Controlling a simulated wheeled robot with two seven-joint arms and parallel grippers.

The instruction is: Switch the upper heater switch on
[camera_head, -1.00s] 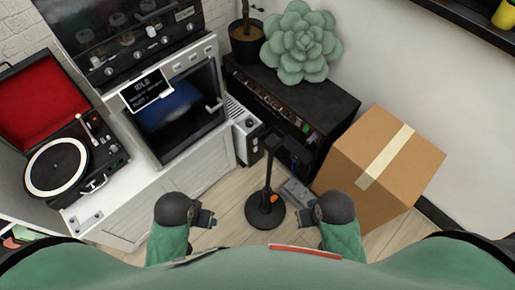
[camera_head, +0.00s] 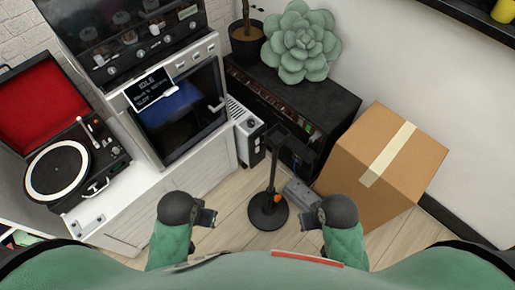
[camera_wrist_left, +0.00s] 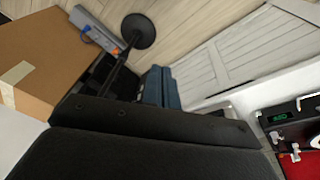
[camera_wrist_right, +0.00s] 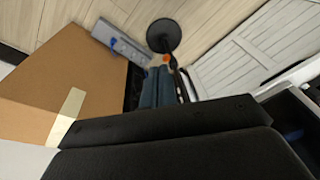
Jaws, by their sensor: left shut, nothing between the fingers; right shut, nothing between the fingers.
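The heater (camera_head: 247,131) is a white finned unit with a dark end panel. It stands on the floor between the white oven cabinet and the black cabinet. Its switches are too small to tell apart, so I cannot see how the upper one is set. My left gripper (camera_head: 207,217) is shut and empty, low in the head view, well short of the heater. My right gripper (camera_head: 309,218) is shut and empty, further right. The closed bluish fingers also show in the left wrist view (camera_wrist_left: 162,87) and the right wrist view (camera_wrist_right: 161,88).
A black stand (camera_head: 268,211) with a round base rises between my grippers and the heater. A cardboard box (camera_head: 375,165) stands right, beside the black cabinet (camera_head: 325,100). A turntable (camera_head: 65,175) sits left. Some wooden floor is bare.

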